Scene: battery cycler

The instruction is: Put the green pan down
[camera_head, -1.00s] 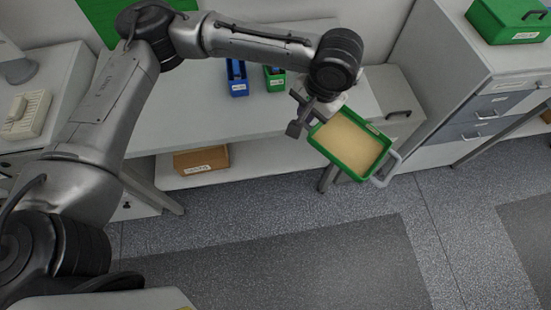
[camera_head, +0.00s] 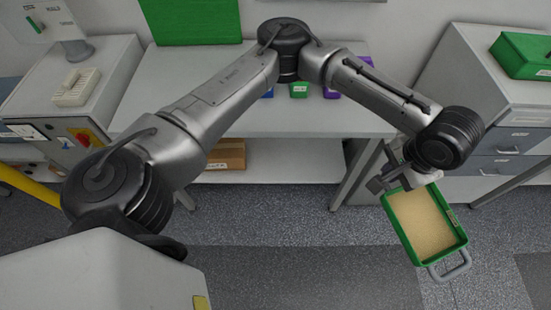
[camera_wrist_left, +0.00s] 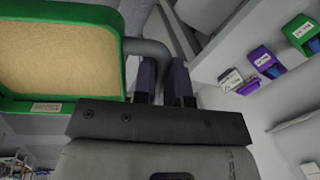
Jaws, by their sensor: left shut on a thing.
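The green pan (camera_head: 424,222) is a rectangular tray with a tan inside and a grey handle at its near end. My left gripper (camera_head: 386,180) is at the pan's far end and holds it in the air over the floor, right of the bench. In the left wrist view the pan (camera_wrist_left: 62,52) fills the upper left, and the gripper's two dark fingers (camera_wrist_left: 164,80) close around a grey handle beside it. The actual contact is partly hidden by the wrist in the head view. My right gripper is not in view.
A white bench (camera_head: 225,115) stands behind, with small blue, green and purple bins (camera_head: 299,90) partly behind my arm. A cardboard box (camera_head: 228,154) sits on its lower shelf. A drawer cabinet at right carries a green case (camera_head: 522,56). Floor at front is clear.

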